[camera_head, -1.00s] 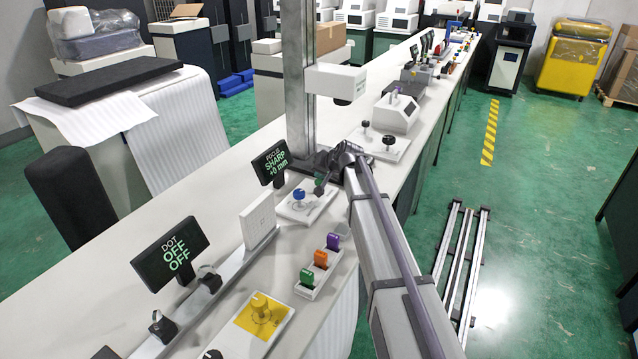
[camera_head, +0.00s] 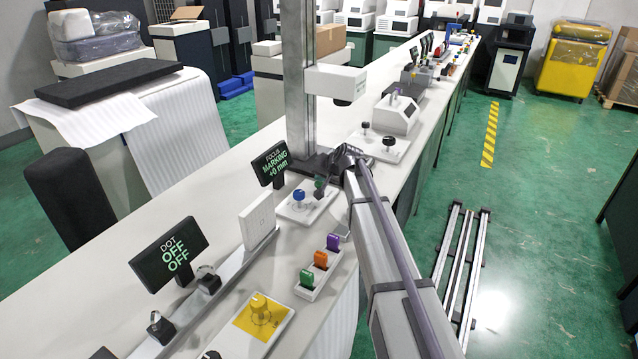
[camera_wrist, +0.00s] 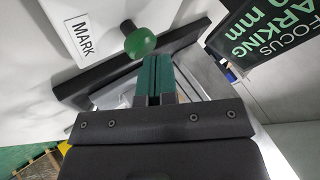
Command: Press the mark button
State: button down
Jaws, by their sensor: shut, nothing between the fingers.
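The mark button is a round green head on a black stem (camera_wrist: 140,43), beside a white label reading MARK (camera_wrist: 84,38). My gripper (camera_wrist: 154,58) is shut and empty. Its green fingertips are right beside the button head in the wrist view; I cannot tell whether they touch. In the head view, the small green button (camera_head: 319,183) shows on a white panel, partly hidden by the dark end of my arm. The focus display (camera_head: 271,165) reads MARKING, +0 mm.
A blue knob (camera_head: 298,195) stands on the same panel. A tall grey column (camera_head: 298,80) rises behind. In front are a holder with purple, orange and green pieces (camera_head: 312,279), a yellow dial plate (camera_head: 263,318) and a DOT display (camera_head: 170,255) reading OFF.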

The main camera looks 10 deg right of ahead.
jog(key=shift+f, duration=0.1)
dwell(0.4)
jog(key=shift+r+p, duration=0.9)
jog(key=shift+r, duration=0.05)
notch_tip(320, 180, up, 5)
jog(key=p, duration=0.5)
jog(key=shift+r, duration=0.1)
